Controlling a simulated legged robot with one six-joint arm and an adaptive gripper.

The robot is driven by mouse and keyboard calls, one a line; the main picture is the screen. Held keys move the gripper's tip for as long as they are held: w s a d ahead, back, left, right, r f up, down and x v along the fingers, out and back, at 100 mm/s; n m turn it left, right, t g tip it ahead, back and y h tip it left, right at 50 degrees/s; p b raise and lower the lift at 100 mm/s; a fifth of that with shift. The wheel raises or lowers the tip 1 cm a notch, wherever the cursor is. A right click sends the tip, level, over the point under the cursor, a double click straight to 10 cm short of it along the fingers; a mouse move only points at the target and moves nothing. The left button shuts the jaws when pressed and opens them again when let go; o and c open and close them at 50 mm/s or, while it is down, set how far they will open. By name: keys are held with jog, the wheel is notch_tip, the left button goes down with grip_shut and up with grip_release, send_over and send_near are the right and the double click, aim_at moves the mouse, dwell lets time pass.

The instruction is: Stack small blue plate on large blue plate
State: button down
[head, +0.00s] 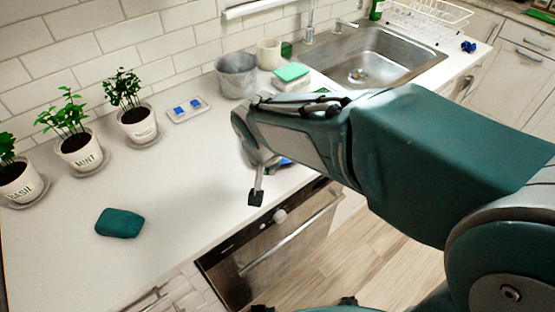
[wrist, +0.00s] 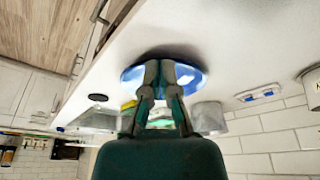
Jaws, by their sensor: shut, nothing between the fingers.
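A blue plate with a bright, pale rim (wrist: 192,80) lies on the white counter behind my gripper's fingers in the wrist view. Whether this is one plate or a small one on a large one I cannot tell, as the fingers cover its middle. In the head view only a sliver of blue (head: 286,162) shows beside my arm, near the counter's front edge. My gripper (wrist: 160,68) is shut and empty, with its fingertips over the plate; whether they touch it is unclear. In the head view my gripper (head: 256,197) hangs over the counter edge, mostly hidden by my arm.
A grey pot (head: 237,76), a cream cup (head: 269,54) and a green-topped sponge (head: 291,73) stand towards the sink (head: 365,62). A small tray with blue pieces (head: 188,109) and potted herbs (head: 136,123) line the wall. A dark green cloth-like item (head: 119,223) lies left; counter between is clear.

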jog(key=x, duration=0.5)
jog(key=d+x, duration=0.1)
jog(key=x, duration=0.2)
jog(key=shift+d+f, duration=0.1)
jog(key=w, duration=0.2)
jog(key=shift+w+d, duration=0.15)
jog(key=shift+w, duration=0.2)
jog(key=shift+w+a, duration=0.25)
jog(key=shift+w, duration=0.4)
jog(key=shift+d+r, duration=0.2)
jog(key=shift+w+d, duration=0.1)
jog(key=shift+w, duration=0.15)
jog(key=w, duration=0.4)
jog(key=shift+d, duration=0.25)
jog(key=shift+s, duration=0.1)
